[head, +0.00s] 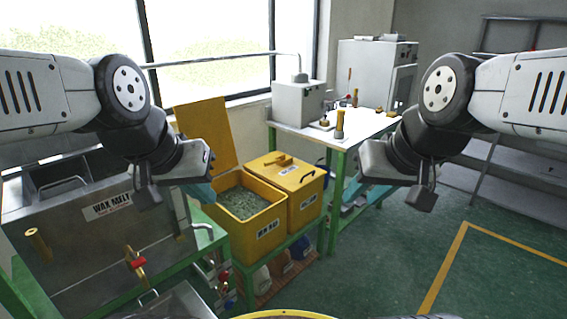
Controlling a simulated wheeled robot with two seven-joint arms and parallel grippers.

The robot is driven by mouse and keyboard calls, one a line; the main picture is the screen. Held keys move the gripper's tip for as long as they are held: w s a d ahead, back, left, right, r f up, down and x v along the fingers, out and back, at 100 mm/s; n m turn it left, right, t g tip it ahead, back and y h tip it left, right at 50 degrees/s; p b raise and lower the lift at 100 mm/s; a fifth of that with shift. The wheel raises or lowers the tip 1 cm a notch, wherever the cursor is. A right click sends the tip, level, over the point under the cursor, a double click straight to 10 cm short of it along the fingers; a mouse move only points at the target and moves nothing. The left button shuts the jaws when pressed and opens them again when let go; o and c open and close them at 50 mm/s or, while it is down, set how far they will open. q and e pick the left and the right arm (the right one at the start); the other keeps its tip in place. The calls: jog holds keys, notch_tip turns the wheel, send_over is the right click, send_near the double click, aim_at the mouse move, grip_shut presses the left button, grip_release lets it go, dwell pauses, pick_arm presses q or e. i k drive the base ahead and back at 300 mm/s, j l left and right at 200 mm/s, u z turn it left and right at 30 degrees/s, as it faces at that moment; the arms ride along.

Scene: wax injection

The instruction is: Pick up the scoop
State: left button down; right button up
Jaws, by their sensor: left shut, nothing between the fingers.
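I cannot make out a scoop for certain. An open yellow bin (245,240) holds grey-green pellets (240,202), with no clear scoop shape on them.
A metal wax melt tank (85,245) with brass taps stands at the left. A white-topped workbench (365,127) with small tools and a grey box machine (297,103) is behind. The green floor (395,250) at the right is clear. A ladder (490,150) stands far right.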

aim_at(281, 161)
jog(key=u, duration=0.6)
jog(key=i+l+u, duration=0.2)
jog(key=l+u, duration=0.15)
jog(key=i+l+u, duration=0.2)
jog(key=l+u, duration=0.2)
jog(key=i+l+u, duration=0.1)
jog(key=l+u, duration=0.25)
jog(key=i+l+u, duration=0.1)
jog(key=l, duration=0.95)
jog(key=i+l+u, duration=0.15)
jog(key=l, duration=0.9)
jog(key=i+l+u, duration=0.1)
jog(key=l, duration=1)
